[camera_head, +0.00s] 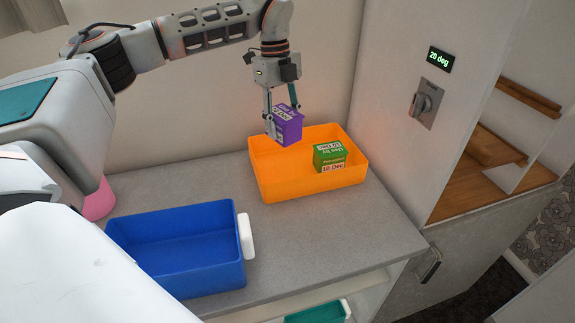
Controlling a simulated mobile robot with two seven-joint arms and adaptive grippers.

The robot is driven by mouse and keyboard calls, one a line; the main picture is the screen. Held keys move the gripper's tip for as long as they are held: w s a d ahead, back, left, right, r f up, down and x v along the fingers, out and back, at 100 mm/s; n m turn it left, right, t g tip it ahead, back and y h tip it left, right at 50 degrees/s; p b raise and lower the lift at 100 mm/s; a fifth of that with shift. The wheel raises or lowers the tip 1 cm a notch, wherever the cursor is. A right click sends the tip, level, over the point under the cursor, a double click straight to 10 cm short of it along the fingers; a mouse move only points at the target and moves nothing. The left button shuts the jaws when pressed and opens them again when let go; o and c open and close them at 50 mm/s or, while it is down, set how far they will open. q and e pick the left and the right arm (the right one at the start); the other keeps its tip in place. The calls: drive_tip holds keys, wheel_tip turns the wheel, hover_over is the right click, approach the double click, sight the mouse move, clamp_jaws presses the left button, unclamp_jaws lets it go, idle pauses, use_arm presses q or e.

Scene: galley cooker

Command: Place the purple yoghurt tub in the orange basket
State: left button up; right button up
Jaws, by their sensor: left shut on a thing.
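The purple yoghurt tub (289,132) is a box-like tub with a printed white label. My left gripper (284,122) is shut on it and holds it tilted, over the back left part of the orange basket (285,188). The tub's lower end is near the height of the basket's back rim; I cannot tell whether it touches. A green tub (329,156) with a white label stands in the right part of the basket. The basket's left part is partly hidden behind its front wall. My right gripper is not in view.
A blue bin (192,271) with a white handle (246,237) stands on the grey counter (330,225), front left of the basket. A pink object (98,203) is partly hidden at the left. A wall with a dial (427,102) rises to the right. A teal container (318,312) shows below the counter.

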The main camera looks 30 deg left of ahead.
use_arm(q)
wheel_tip(320, 180, down, 14)
drive_tip(key=shift+r, duration=0.15)
idle(0.3)
drive_tip(key=o, duration=1.3)
drive_tip(key=r, duration=0.4)
drive_tip(key=a+r, duration=0.1)
drive_tip(key=r, duration=0.7)
drive_tip(key=shift+w+a, duration=0.25)
drive_tip(key=shift+a, duration=0.1)
drive_tip(key=shift+f, duration=0.1)
